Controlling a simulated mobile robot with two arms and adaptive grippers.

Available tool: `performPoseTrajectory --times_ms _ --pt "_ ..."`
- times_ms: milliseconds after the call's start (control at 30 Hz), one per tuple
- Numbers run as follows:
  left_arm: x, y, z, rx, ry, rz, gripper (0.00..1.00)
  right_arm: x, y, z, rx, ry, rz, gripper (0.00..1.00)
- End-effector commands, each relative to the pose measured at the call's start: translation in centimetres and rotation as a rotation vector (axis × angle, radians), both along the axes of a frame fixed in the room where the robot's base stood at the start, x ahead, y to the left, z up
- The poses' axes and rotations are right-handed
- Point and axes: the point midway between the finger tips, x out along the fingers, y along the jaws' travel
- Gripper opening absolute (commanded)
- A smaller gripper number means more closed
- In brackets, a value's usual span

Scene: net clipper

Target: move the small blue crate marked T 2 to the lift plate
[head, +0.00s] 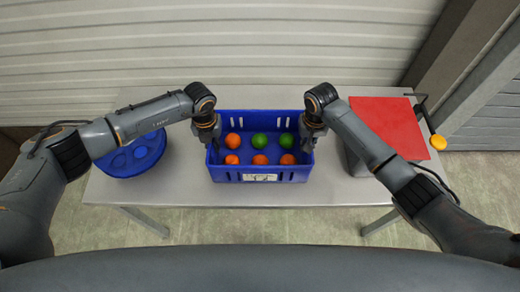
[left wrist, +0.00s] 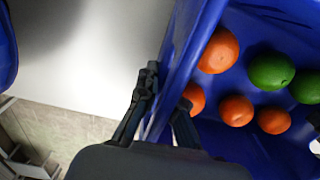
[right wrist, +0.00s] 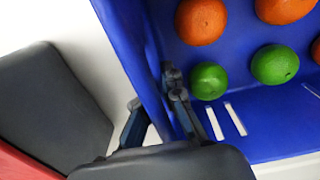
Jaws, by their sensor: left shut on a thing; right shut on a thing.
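The small blue crate (head: 300,174) is at the middle of the table with several orange and green fruits inside. A pale label (head: 261,177) is on its front wall, too small to read. My left gripper (head: 212,145) is shut on the crate's left wall; in the left wrist view the wall (left wrist: 182,40) runs between its fingers. My right gripper (head: 309,143) is shut on the right wall, also seen in the right wrist view (right wrist: 128,40). The crate looks level; I cannot tell whether it touches the table. The red plate (head: 392,122), apparently the lift plate, is to the right.
A round blue tray (head: 150,160) sits on the table (head: 180,195) at the left. The red plate tops a grey block. A bent rod with a yellow knob (head: 438,142) stands beside it. A pale ribbed wall (head: 250,45) is behind.

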Motion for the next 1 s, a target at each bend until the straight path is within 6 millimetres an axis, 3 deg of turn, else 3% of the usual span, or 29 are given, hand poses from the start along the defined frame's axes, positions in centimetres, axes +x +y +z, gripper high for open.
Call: performPoseTrajectory --times_ms 267,700,1000 --pt "0.1 -0.1 1.1 -0.002 -0.002 0.0 0.0 0.1 0.0 1.1 0.001 -0.003 0.0 0.0" --pt "0.1 0.0 4.9 -0.001 -0.002 0.0 0.0 0.1 0.0 4.9 0.001 -0.002 0.0 0.0" --pt "0.1 0.0 5.1 -0.001 -0.002 0.0 0.0 0.1 0.0 5.1 0.001 -0.002 0.0 0.0"
